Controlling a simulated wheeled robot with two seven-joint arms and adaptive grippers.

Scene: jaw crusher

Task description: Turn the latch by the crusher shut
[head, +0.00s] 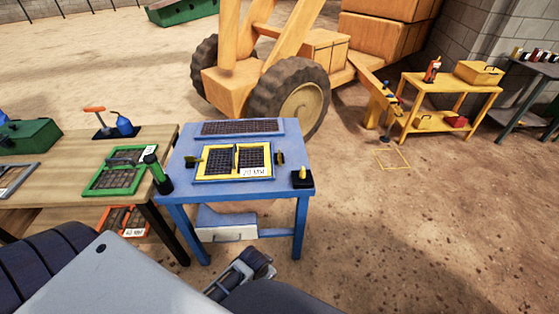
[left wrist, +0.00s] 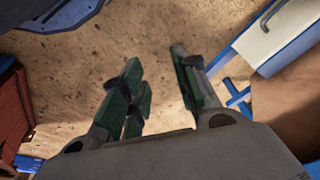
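A blue table (head: 302,189) stands in the middle of the head view. On it lies a yellow-framed mesh screen (head: 208,163) with a white label, with a small dark fitting (head: 190,160) at its left and another (head: 279,158) at its right. I cannot tell whether either fitting is the latch, and I make out no clear crusher. In the left wrist view my left gripper (left wrist: 161,88) is open and empty, with green fingers above sandy ground. A dark arm part of mine (head: 241,275) shows low before the table; its fingertips cannot be made out. My right gripper is not clearly visible.
A white box (head: 226,221) sits under the blue table and shows in the wrist view (left wrist: 283,30). A wooden table (head: 60,188) with a green-framed screen (head: 88,187) stands at left. A yellow wheeled machine (head: 300,104) stands behind.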

